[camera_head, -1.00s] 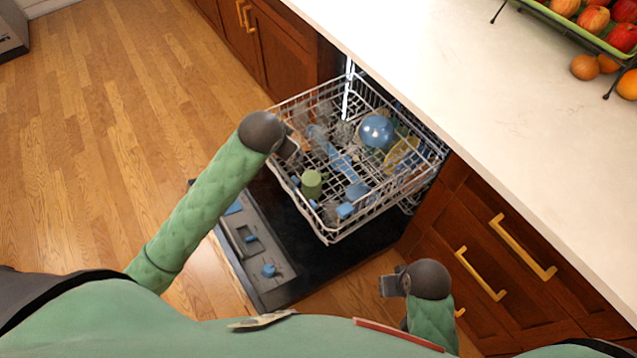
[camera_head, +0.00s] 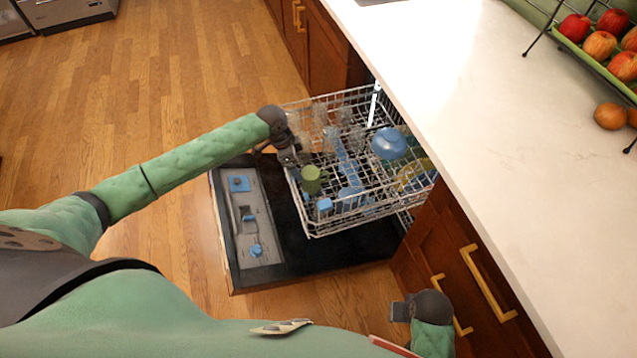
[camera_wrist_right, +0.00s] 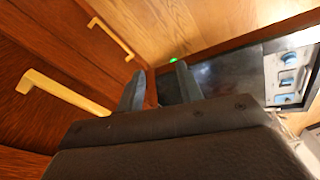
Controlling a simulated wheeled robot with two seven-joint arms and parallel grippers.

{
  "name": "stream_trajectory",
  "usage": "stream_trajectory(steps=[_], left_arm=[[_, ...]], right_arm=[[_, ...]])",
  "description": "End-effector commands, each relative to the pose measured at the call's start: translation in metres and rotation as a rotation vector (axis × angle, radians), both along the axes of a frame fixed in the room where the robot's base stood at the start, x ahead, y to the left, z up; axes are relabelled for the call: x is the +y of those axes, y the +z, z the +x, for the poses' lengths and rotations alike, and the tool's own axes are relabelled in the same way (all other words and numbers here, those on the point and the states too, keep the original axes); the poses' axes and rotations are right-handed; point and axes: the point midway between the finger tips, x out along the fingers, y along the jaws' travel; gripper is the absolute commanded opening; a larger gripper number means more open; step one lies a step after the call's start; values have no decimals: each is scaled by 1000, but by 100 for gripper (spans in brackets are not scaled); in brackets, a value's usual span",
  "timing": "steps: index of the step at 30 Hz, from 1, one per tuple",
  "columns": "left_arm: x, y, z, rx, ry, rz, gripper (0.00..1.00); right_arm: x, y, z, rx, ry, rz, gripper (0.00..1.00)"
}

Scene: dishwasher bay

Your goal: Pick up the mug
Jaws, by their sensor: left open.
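A small green mug (camera_head: 311,180) stands near the left front corner of the dishwasher's pulled-out upper rack (camera_head: 322,234). My left gripper (camera_head: 292,158) is just above and left of the mug, at the rack's left edge. It is open, and I cannot tell whether it touches anything. The mug's handle cannot be made out. My right gripper (camera_head: 400,312) is low at the right, well away from the rack. In the right wrist view its two fingers (camera_wrist_right: 160,86) are apart with nothing between them.
The rack also holds a blue bowl (camera_head: 389,143), a yellow dish (camera_head: 412,175), clear glasses and blue pieces. The open dishwasher door (camera_head: 240,265) lies below. A white counter (camera_head: 470,120) overhangs at right, above wooden drawers (camera_head: 440,240). The floor at left is clear.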

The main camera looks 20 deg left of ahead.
Motion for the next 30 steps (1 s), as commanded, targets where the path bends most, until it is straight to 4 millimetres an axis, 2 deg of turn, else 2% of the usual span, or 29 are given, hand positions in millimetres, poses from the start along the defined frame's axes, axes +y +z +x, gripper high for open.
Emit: stream_trajectory(steps=[5, 14, 23, 30], left_arm=[[-13, 3, 1, -31, -112, -84, 82], [-19, -4, 4, -76, -201, -85, 82], [-28, -23, 6, -75, -199, -84, 82], [-39, -39, 11, -74, -199, -83, 82]], right_arm=[[0, -1, 3, -15, -1, 2, 36], [0, -8, 4, -19, -2, 1, 36], [0, -33, 6, -17, -2, -3, 36], [-2, -73, 3, -12, -2, -10, 36]])
